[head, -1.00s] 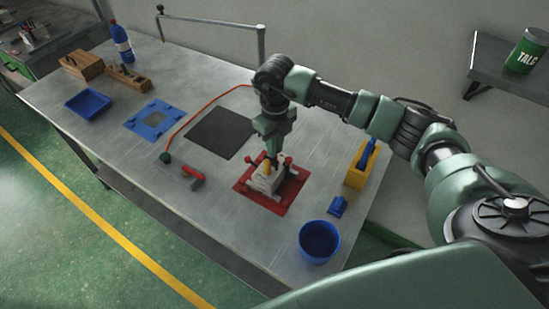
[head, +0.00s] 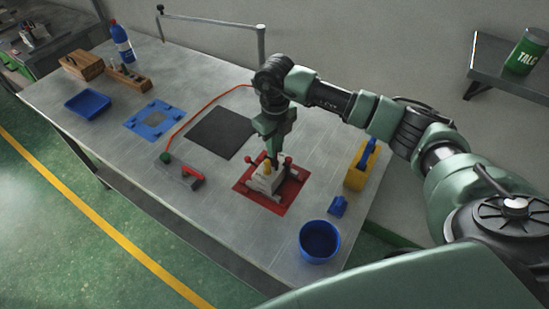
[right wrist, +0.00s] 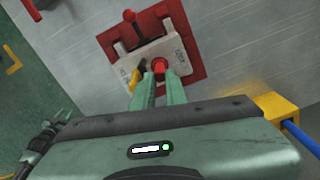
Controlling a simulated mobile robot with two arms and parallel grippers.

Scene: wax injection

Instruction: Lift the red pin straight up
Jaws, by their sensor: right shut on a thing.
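The red pin (right wrist: 159,65) shows as a round red head on a pale block (right wrist: 146,57) in the right wrist view, between my fingertips. My right gripper (right wrist: 159,74) is shut on it. In the head view my right gripper (head: 274,157) points down at the pale block (head: 265,181), which stands on a red plate (head: 250,198). There the held pin cannot be told apart from the fingers. A yellow part (head: 267,167) sits on the block, close to the fingers.
A blue cup (head: 319,241), a small blue piece (head: 337,206) and a yellow holder (head: 359,168) are to the right. A black mat (head: 218,133) and a red-handled tool (head: 192,180) lie to the left.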

